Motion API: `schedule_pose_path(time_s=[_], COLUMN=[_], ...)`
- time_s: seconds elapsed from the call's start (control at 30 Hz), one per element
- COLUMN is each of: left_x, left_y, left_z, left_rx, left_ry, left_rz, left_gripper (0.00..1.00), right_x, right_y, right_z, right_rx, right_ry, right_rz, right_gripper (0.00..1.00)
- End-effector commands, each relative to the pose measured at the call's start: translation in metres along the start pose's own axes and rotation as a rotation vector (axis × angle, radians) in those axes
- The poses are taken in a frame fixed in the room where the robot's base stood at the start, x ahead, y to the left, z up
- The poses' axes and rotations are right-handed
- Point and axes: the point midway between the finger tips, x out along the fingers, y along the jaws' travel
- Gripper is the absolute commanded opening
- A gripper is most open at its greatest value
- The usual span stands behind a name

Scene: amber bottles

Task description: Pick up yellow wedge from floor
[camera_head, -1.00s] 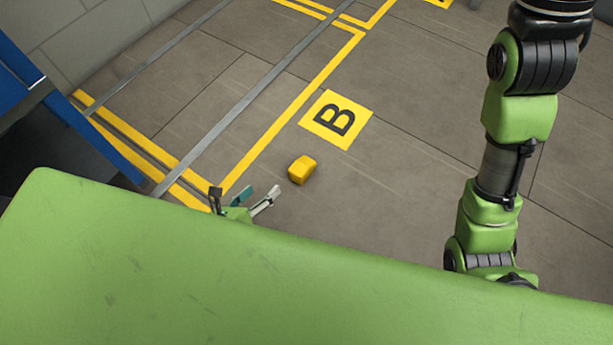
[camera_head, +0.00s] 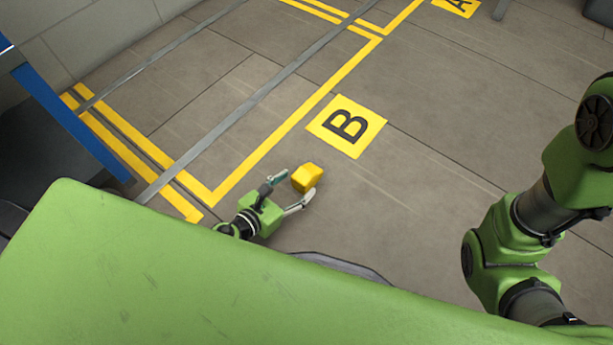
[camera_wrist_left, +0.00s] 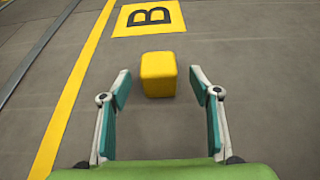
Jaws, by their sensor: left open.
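The yellow wedge (camera_head: 307,177) is a small block on the grey floor, just below the yellow B marking in the head view. In the left wrist view the wedge (camera_wrist_left: 158,74) lies ahead, centred between the fingertips and slightly beyond them. My left gripper (camera_head: 293,191) is open and empty, its two fingers pointing at the wedge. The fingers (camera_wrist_left: 160,88) show spread in the left wrist view, with a gap on each side of the wedge. In the head view one fingertip overlaps the wedge's lower edge; I cannot tell whether it touches. My right gripper is not in view.
A yellow B floor marking (camera_head: 346,126) lies beyond the wedge. Yellow lines and grey strips cross the floor on the left. A blue beam (camera_head: 72,122) stands at far left. The floor around the wedge is clear.

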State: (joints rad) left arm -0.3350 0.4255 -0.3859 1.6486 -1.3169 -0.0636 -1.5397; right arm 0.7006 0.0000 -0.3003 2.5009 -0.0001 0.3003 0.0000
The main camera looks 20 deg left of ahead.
Motion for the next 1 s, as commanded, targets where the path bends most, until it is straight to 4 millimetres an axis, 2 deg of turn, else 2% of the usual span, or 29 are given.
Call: schedule_pose_path(time_s=[0.27, 0.5, 0.6, 0.87, 0.9, 1.0], left_x=[0.02, 0.054, 0.062, 0.064, 0.064, 0.064], left_y=[0.001, 0.003, 0.003, 0.002, 0.002, 0.002], left_z=[-0.002, -0.004, -0.004, -0.004, -0.003, -0.003], left_rx=[0.0, 0.001, -0.001, -0.001, -0.001, -0.001], left_ry=[0.0, -0.001, -0.001, 0.001, 0.001, 0.001], left_rz=[-0.001, 0.0, 0.0, 0.0, 0.0, 0.0], left_gripper=[0.57, 0.57, 0.57, 0.57, 0.52, 0.26], right_x=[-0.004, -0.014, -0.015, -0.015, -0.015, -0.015], right_y=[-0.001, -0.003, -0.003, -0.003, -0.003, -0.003], right_z=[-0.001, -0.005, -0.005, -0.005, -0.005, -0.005], right_rx=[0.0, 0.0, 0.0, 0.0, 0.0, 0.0], right_ry=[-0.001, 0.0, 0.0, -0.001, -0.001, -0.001], right_rz=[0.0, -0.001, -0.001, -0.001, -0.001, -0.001], right_gripper=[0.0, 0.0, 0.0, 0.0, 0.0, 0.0])
